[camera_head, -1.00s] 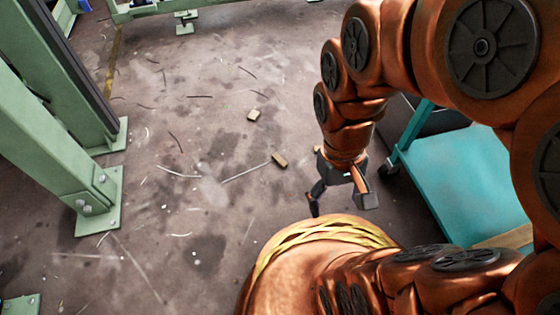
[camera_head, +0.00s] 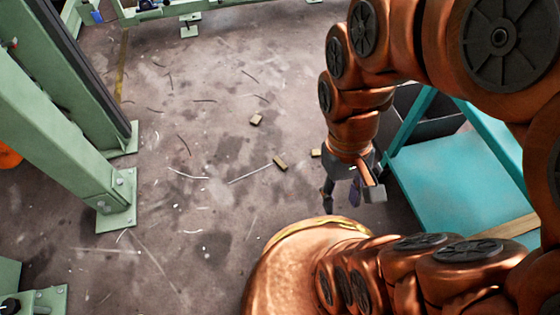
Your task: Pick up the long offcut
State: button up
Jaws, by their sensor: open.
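My gripper (camera_head: 350,194) is open and points down over the floor, left of the turquoise cart. A dark purplish piece shows between its fingers; I cannot tell whether it is a gripper part. Small tan blocks lie on the floor: one (camera_head: 279,162) left of my gripper, one (camera_head: 256,119) farther back, and one (camera_head: 316,153) just beside the gripper's wrist, partly hidden. The middle block looks the longest of these. A thin pale strip (camera_head: 250,174) lies beside it. I cannot tell for sure which piece is the long offcut.
The turquoise cart (camera_head: 440,185) stands at the right, with a wooden board (camera_head: 505,227) on it and a dark bin (camera_head: 425,122) behind. A green steel post with a bolted foot (camera_head: 117,208) stands at the left. Thin scraps litter the otherwise open floor.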

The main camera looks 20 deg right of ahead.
aim_at(280, 163)
jog(key=k, duration=0.5)
jog(key=u, duration=1.8)
jog(key=i, duration=1.55)
jog(key=z, duration=2.25)
